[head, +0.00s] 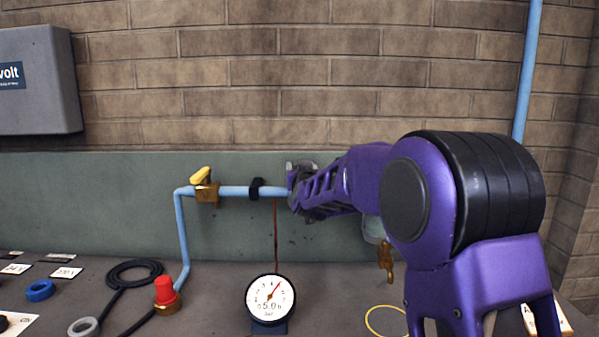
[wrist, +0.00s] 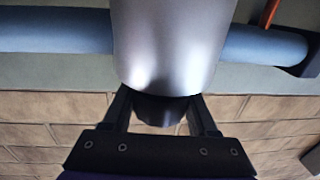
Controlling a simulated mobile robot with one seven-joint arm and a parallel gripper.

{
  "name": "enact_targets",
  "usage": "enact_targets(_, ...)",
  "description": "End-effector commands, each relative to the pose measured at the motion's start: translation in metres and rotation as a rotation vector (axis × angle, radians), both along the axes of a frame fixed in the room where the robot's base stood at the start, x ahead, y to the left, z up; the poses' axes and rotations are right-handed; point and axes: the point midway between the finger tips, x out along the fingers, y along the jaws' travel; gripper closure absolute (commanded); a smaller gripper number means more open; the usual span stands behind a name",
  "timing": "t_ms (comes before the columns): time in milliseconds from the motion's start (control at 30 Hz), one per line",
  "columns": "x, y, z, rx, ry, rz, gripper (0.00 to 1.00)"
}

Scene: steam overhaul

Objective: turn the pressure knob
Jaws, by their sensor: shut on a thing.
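A silver rounded body (wrist: 165,45) sits on the blue pipe (wrist: 60,32) in the wrist view. A dark knob (wrist: 160,110) sticks out of its end. My gripper (wrist: 160,101) is shut on this knob, one finger on each side. In the head view my gripper (head: 299,192) is at the right end of the visible horizontal pipe, and my arm hides the knob and most of the silver body.
A yellow-handled brass valve (head: 206,188) is on the pipe to the left. A red-capped brass fitting (head: 164,291), a black hose (head: 135,272) and a blue ring (head: 40,290) are on the bench. A grey box (head: 38,85) hangs on the brick wall.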

Motion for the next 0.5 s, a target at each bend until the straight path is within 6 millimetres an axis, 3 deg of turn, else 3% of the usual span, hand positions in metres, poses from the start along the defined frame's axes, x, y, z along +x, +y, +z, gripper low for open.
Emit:
enact_targets(200, 0.0002, 0.0002, 0.0072, 0.004, 0.003, -0.111, 0.97)
enact_targets(500, -0.0006, -0.0058, 0.0018, 0.000, 0.003, -0.199, 0.97)
